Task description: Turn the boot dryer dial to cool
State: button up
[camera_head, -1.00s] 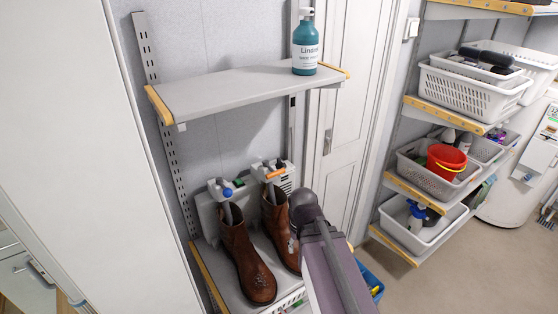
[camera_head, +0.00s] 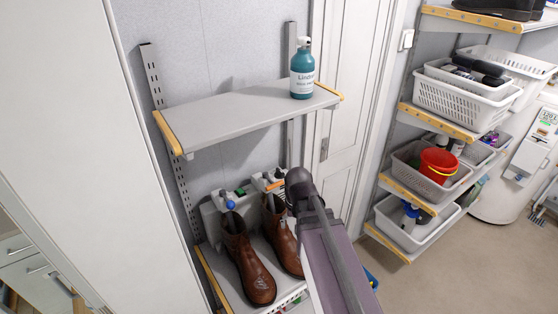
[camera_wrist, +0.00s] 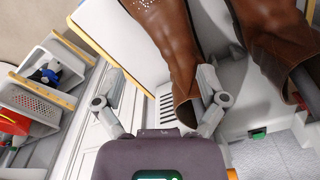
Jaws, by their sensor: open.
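The boot dryer (camera_head: 211,222) stands on the lower shelf against the wall, with two brown boots, a left one (camera_head: 254,272) and a right one (camera_head: 284,247), on it. A blue knob (camera_head: 230,205), a small green part (camera_head: 240,191) and an orange part (camera_head: 275,185) show at its top. I cannot tell which is the dial or how it is set. My gripper (camera_wrist: 162,76) is open in the wrist view, its fingers apart, near a brown boot shaft (camera_wrist: 184,105) and a slotted white face (camera_wrist: 166,108). In the head view my wrist hides its fingers and the dryer's right end.
An upper shelf (camera_head: 225,110) with a teal bottle (camera_head: 301,75) hangs above the dryer. A white door (camera_head: 345,90) is behind my arm. Shelves at right hold white baskets (camera_head: 460,97) and a red bucket (camera_head: 440,162). The floor at right is mostly clear.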

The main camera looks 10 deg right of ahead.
jog(key=w+r+m+p, duration=0.1)
jog(key=w+r+p, duration=0.2)
jog(key=r+p, duration=0.3)
notch_tip(320, 180, up, 3)
jog(key=m+p, duration=0.2)
jog(key=m, duration=0.9)
send_over(280, 170)
jog(key=shift+s, duration=0.4)
jog(key=shift+w, duration=0.4)
jog(key=shift+f+b, duration=3.7)
jog(key=shift+b, duration=0.1)
